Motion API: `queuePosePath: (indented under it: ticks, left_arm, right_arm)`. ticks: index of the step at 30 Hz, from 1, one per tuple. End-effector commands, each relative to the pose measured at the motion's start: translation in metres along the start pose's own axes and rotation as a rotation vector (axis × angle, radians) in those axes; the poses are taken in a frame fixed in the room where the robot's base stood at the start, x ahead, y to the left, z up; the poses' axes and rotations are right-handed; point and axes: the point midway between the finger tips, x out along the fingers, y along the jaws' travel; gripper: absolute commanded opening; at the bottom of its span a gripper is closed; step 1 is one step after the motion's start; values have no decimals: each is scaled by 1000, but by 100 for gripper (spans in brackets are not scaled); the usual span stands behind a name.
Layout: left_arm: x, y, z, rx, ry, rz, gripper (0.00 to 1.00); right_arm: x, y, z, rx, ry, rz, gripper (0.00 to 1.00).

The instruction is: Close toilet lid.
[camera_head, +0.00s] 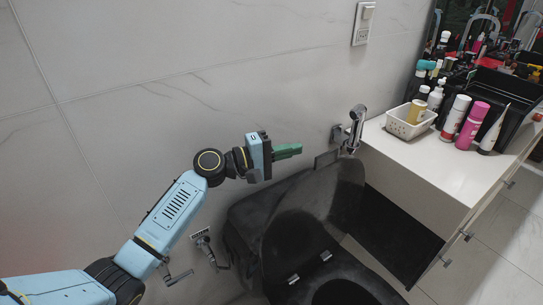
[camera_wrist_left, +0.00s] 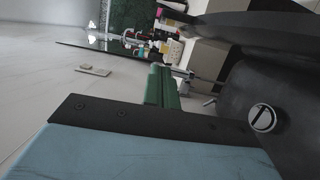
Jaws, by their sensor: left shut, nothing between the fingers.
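The black toilet (camera_head: 245,222) stands against the wall at the bottom centre of the head view. Its lid (camera_head: 318,205) is raised and leans back in front of the tank. The dark seat and bowl opening (camera_head: 345,288) show below it at the picture's bottom edge. My left gripper (camera_head: 288,151) has green fingers that are shut and empty. It is above and behind the raised lid, near the wall, and appears apart from it. In the left wrist view, the shut fingers (camera_wrist_left: 162,86) are beside the tank top with its round flush button (camera_wrist_left: 263,118). My right gripper is out of view.
A white counter (camera_head: 412,158) with a basket (camera_head: 410,121) and several bottles stands right of the toilet. A chrome fitting (camera_head: 350,128) is on the wall between them. A wall switch (camera_head: 364,23) is above. Pale wall surrounds my left arm.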

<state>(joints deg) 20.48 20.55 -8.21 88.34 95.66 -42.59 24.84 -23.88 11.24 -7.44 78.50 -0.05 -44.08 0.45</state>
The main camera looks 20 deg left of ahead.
Motion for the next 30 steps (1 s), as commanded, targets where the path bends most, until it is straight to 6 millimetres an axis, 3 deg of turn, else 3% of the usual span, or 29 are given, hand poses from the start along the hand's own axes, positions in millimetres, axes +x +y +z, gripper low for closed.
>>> queuePosePath:
  ticks: [3, 12, 25, 30]
  left_arm:
    - [21, -1, 6, -1, -3, -1, 0]
    - [26, 0, 37, 0, 1, -1, 0]
    - [27, -1, 39, 2, 0, -2, 0]
    - [40, 1, 47, 28, -6, -6, 0]
  right_arm:
    - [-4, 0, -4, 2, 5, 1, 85]
    - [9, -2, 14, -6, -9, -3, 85]
    - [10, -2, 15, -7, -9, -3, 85]
    - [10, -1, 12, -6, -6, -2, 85]
